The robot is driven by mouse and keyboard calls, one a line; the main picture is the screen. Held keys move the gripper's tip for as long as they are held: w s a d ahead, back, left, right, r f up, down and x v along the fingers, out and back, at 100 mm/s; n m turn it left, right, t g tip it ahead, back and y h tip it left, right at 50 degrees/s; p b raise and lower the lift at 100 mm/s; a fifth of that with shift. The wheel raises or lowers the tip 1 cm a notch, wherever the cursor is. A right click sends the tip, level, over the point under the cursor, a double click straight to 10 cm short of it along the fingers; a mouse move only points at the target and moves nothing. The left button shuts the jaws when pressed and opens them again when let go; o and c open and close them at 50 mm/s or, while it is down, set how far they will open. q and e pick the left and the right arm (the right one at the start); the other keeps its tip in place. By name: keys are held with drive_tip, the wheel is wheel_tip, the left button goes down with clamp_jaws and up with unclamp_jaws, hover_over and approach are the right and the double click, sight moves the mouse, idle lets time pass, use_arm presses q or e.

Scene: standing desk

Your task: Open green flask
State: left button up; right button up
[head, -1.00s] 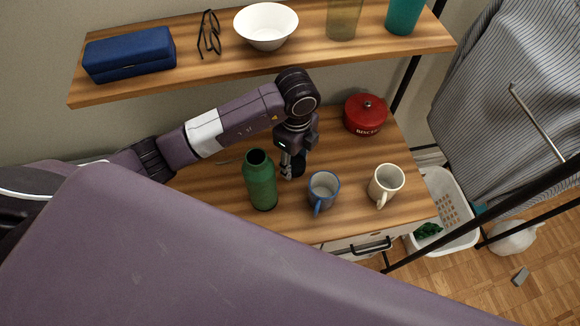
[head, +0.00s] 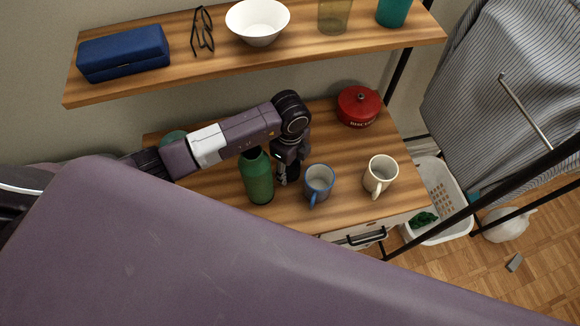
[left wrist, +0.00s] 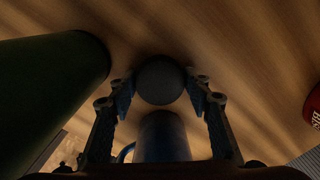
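The green flask (head: 259,179) stands upright on the desk, left of my left gripper (head: 283,176). Its top is partly hidden behind my left arm. In the left wrist view the flask (left wrist: 50,90) is a large dark green shape at the left. There my left gripper (left wrist: 161,92) has its fingers apart, on either side of a dark round object (left wrist: 160,78), which looks like a cap. Small gaps seem to show on both sides of it; whether it rests on the desk is unclear. My right gripper is out of view.
A blue mug (head: 318,183) stands close right of my left gripper, with a cream mug (head: 380,175) beyond. A red tin (head: 358,106) stands at the back right. A teal round object (head: 173,138) is partly behind my arm. The shelf (head: 210,68) overhangs the desk's back.

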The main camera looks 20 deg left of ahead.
sight(290, 170)
use_arm(q)
drive_tip(key=shift+o, duration=1.2)
drive_tip(key=shift+r, duration=0.2)
wheel_tip(290, 170, up, 12)
drive_tip(key=b, duration=0.1)
drive_tip(key=shift+s, duration=0.1)
